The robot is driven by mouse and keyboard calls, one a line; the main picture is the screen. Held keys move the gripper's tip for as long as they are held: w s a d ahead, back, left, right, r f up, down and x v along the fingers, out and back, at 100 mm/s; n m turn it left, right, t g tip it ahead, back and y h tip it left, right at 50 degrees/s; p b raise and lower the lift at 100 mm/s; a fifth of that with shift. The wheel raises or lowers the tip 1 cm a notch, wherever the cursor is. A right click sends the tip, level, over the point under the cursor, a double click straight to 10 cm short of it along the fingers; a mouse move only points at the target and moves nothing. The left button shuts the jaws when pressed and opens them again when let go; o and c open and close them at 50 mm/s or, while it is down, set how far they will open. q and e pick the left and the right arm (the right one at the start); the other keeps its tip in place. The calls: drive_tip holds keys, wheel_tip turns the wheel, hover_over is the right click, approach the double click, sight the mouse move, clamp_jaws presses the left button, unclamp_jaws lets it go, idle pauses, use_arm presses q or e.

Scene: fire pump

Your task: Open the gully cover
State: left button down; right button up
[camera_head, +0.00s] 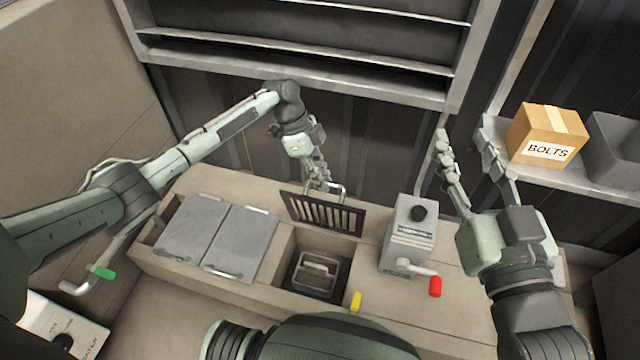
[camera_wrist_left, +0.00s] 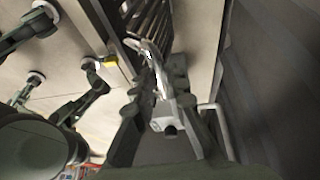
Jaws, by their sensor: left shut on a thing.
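The gully cover (camera_head: 325,213) is a dark slatted grate. It stands tilted up at the back edge of the open gully (camera_head: 292,277), and a grey basket with a handle (camera_head: 318,270) shows inside the gully. My left gripper (camera_head: 320,183) is at the cover's raised edge, shut on its metal handle. In the left wrist view the slats of the cover (camera_wrist_left: 150,20) lie beyond the bright handle (camera_wrist_left: 150,60) between the fingers. My right gripper (camera_head: 466,150) is open and empty, raised over the right side of the bench.
Two grey lids (camera_head: 195,228) lie left of the gully. A grey box with a black knob (camera_head: 412,235) and a red-handled lever (camera_head: 435,286) stands to the right. A yellow-tipped handle (camera_head: 356,301) is in front. A BOLTS carton (camera_head: 548,133) sits on the right shelf.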

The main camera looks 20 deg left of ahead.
use_arm(q)
drive_tip(key=shift+s+a+f, duration=0.1)
drive_tip(key=shift+f, duration=0.45)
drive_tip(key=c, duration=1.6)
unclamp_jaws()
drive_tip(key=shift+f, duration=0.1)
drive_tip(key=shift+o, duration=0.3)
drive_tip(key=shift+r, duration=0.25)
drive_tip(key=shift+w+r, duration=0.1)
drive_tip(key=shift+w, duration=0.1)
drive_tip(key=v, duration=1.1)
drive_tip(key=shift+a+r, duration=0.2)
drive_tip(key=shift+r, duration=0.1)
